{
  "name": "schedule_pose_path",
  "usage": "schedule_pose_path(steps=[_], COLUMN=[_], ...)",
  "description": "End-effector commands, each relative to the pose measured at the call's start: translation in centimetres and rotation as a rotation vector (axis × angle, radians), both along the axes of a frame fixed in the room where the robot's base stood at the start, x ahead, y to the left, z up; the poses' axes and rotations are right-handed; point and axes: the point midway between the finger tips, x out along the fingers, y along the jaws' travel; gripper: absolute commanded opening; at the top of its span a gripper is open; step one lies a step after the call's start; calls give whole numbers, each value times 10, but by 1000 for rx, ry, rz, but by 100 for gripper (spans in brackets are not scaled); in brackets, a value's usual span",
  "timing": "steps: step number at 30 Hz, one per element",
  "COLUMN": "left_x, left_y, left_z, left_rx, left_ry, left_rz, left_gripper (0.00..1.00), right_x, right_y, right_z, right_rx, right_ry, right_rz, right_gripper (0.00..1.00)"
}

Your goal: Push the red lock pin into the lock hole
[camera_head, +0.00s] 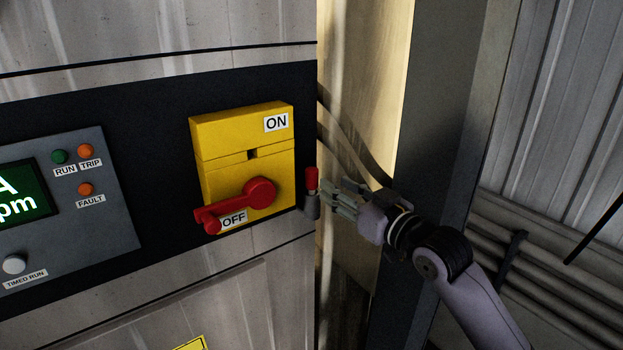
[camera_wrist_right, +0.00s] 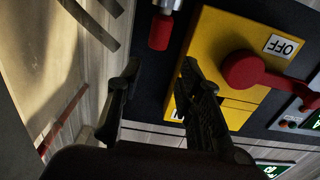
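The red lock pin (camera_head: 312,179) stands upright in a small grey holder (camera_head: 311,208) at the right edge of the panel. The pin also shows in the right wrist view (camera_wrist_right: 160,32), top centre. My right gripper (camera_head: 331,197) is just right of the pin. In the right wrist view its fingers (camera_wrist_right: 160,70) are apart with nothing between them, and the pin lies beyond their tips. The yellow switch box (camera_head: 222,130) has a red handle (camera_head: 259,192) pointing down-left by the OFF label. A small dark notch (camera_head: 252,154) shows in the box; I cannot tell if it is the lock hole. My left gripper is out of view.
A grey control panel (camera_head: 120,215) with lamps and a green display (camera_head: 22,192) is at left. Cables (camera_head: 345,150) hang behind the cabinet edge, near my right gripper. A dark post (camera_head: 425,110) stands behind my right arm. Space before the yellow box is clear.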

Motion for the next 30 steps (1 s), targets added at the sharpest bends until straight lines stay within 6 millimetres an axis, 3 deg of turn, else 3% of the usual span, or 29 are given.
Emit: schedule_pose_path(steps=[6, 14, 24, 30], left_x=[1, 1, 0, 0], left_y=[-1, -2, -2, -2], left_z=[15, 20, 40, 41], left_rx=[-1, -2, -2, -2], left_ry=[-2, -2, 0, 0], left_rz=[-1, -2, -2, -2], left_gripper=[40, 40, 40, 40], right_x=[32, 46, 80, 86], right_y=[23, 32, 54, 58], right_z=[2, 1, 1, -1], right_rx=[0, -1, 0, -1], right_ry=[0, -1, 0, -1], right_rz=[0, -1, -1, -1], right_gripper=[34, 34, 34, 34])
